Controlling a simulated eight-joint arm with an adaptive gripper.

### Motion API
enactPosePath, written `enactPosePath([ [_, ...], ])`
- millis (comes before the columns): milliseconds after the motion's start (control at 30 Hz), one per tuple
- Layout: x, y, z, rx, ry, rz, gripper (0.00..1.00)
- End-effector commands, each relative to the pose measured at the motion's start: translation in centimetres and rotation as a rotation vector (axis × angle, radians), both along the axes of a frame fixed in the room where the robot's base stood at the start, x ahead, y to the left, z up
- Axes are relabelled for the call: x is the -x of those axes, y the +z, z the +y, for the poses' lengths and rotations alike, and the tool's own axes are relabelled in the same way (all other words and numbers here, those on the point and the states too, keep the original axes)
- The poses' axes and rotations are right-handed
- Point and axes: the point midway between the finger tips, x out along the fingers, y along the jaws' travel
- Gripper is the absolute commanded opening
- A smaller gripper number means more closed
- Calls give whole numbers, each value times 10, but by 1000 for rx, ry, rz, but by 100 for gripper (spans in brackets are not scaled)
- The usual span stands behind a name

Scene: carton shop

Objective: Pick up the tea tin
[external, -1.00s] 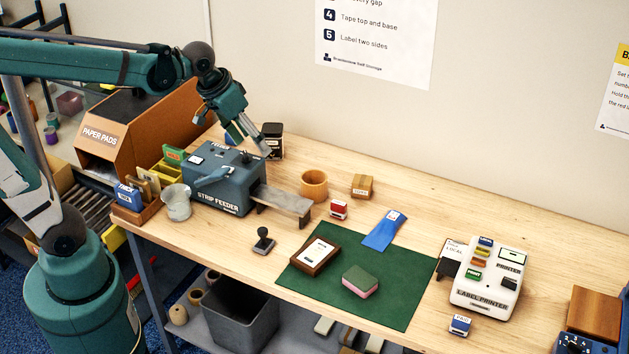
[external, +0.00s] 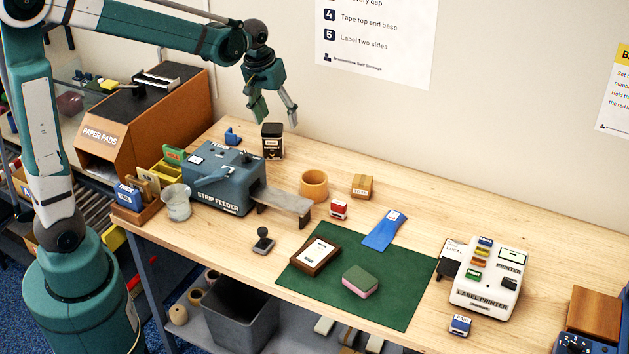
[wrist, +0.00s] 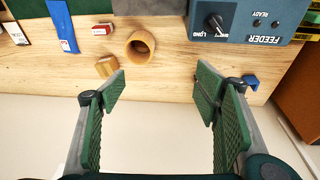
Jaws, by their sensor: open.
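The tea tin is most likely the dark tin with a pale label (external: 272,146), upright at the back of the bench behind the strip feeder. My gripper (external: 277,116) is open and empty, just above the tin in the external picture and apart from it. In the wrist view my two green-padded fingers (wrist: 160,90) are spread wide with nothing between them except bench edge and wall behind. I cannot make out the tin in the wrist view.
The strip feeder (external: 222,181) stands left in front of the tin, with a blue item (external: 232,137) behind it. A tan ring (external: 314,185) and small carton (external: 361,186) lie to the right. The wall is close behind.

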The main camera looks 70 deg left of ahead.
Motion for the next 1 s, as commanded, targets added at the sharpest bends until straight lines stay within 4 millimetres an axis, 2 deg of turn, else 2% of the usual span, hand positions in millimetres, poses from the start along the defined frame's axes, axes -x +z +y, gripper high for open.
enactPosePath([
  [33,-5,-5,12,5,21,7,62],
  [400,-29,-45,86,47,156,65,62],
  [700,-39,-87,148,81,267,111,62],
  [1000,-41,-134,209,116,378,156,62],
])
